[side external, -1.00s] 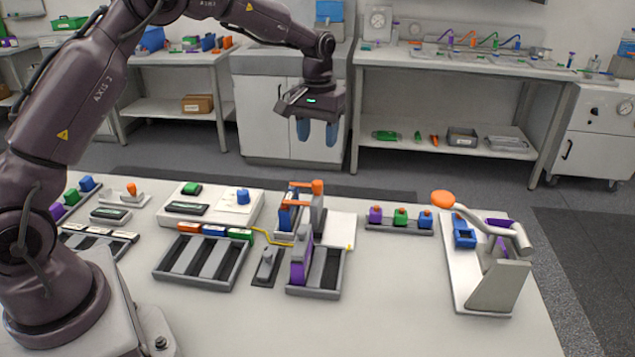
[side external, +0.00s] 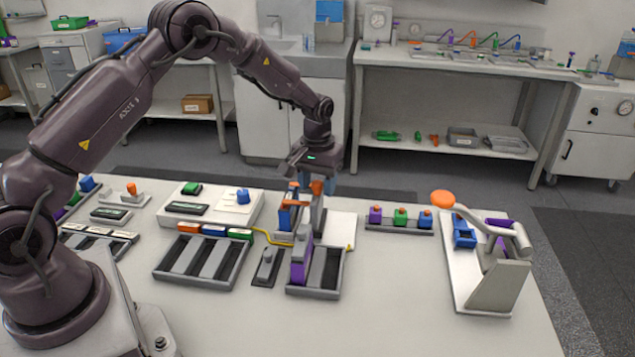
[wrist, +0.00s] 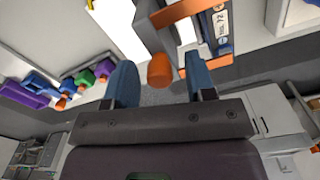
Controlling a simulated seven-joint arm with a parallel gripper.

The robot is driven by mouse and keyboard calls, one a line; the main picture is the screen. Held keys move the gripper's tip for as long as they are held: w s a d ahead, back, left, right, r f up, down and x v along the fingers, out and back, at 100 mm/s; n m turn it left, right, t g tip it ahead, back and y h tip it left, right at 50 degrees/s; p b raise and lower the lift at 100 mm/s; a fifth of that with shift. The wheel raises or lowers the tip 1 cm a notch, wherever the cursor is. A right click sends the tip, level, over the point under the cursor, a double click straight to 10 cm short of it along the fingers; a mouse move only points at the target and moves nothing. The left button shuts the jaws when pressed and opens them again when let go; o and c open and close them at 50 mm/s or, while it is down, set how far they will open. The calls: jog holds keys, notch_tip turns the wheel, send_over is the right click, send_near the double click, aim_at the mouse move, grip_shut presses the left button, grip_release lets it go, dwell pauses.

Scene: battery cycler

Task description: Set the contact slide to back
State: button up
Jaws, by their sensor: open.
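The battery fixture (side external: 285,238) stands mid-table, with a blue cell (side external: 285,217) in an orange frame beside a grey upright. An orange knob (side external: 317,187), which I take to be the contact slide's handle, tops the upright; it also shows in the wrist view (wrist: 160,70). My gripper (side external: 315,190) is open directly above the fixture. In the wrist view its two blue fingers (wrist: 159,62) lie on either side of the orange knob, with gaps on both sides. The blue cell and orange frame (wrist: 180,12) are just right of the knob there. The slide's track is hidden.
A purple block (side external: 302,258) stands upright at a grey tray (side external: 316,292) in front of the fixture. A small grey switch (side external: 266,264) is to its left. A rack of coloured plugs (side external: 399,218) and a lever press (side external: 490,265) stand to the right.

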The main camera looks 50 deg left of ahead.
grip_shut()
jog(key=shift+w+d+r, duration=0.1)
jog(key=shift+w+d, duration=1.9)
jog(key=shift+d, duration=0.05)
jog(key=shift+c, duration=0.7)
grip_release()
jog(key=shift+o, duration=0.7)
jog(key=shift+a, duration=0.1)
notch_tip(320, 180, up, 13)
